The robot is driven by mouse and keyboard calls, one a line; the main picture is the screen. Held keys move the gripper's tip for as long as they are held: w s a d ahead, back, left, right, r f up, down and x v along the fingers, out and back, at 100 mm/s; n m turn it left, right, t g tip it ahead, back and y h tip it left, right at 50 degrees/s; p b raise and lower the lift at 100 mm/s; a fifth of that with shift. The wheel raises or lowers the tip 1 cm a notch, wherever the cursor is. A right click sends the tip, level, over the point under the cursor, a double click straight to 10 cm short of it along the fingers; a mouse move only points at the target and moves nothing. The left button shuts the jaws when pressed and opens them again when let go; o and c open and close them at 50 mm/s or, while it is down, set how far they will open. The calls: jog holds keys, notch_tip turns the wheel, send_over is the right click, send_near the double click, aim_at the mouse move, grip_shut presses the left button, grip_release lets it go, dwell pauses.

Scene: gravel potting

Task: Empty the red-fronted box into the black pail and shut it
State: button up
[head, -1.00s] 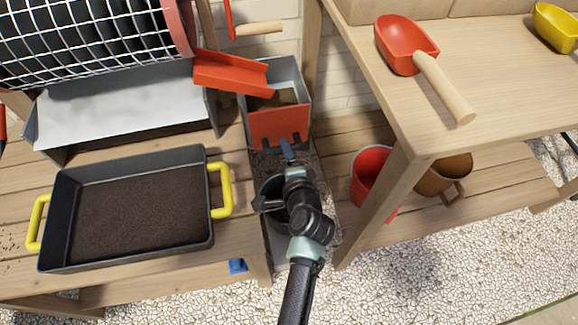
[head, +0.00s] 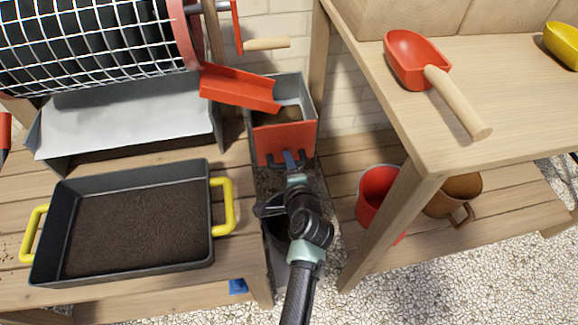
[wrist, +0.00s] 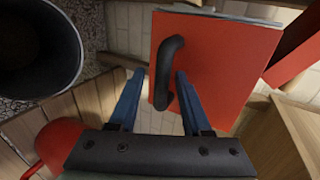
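The red-fronted box (head: 284,143) stands under the end of a red chute, with grey walls and some dark gravel inside. Its red front (wrist: 215,65) appears closed, with a black bar handle (wrist: 165,75). My gripper (head: 290,160) is at this front. In the wrist view my gripper (wrist: 160,74) is open, its blue fingers spread on either side of the handle's lower part; I cannot tell whether they touch it. The black pail (head: 277,235) stands below, partly hidden by my arm. Its dark opening shows at the upper left in the wrist view (wrist: 35,45).
A red chute (head: 238,88) reaches over the box beside a wire drum (head: 90,45). A black tray (head: 45,235) of soil is at left. A wooden table leg (head: 385,215), red bucket (head: 375,192) and brown pot (head: 452,198) are at right. A red scoop (head: 415,58) lies on the upper table.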

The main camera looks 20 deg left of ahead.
jog(key=shift+f, duration=0.1)
grip_shut()
jog(key=shift+s, duration=0.1)
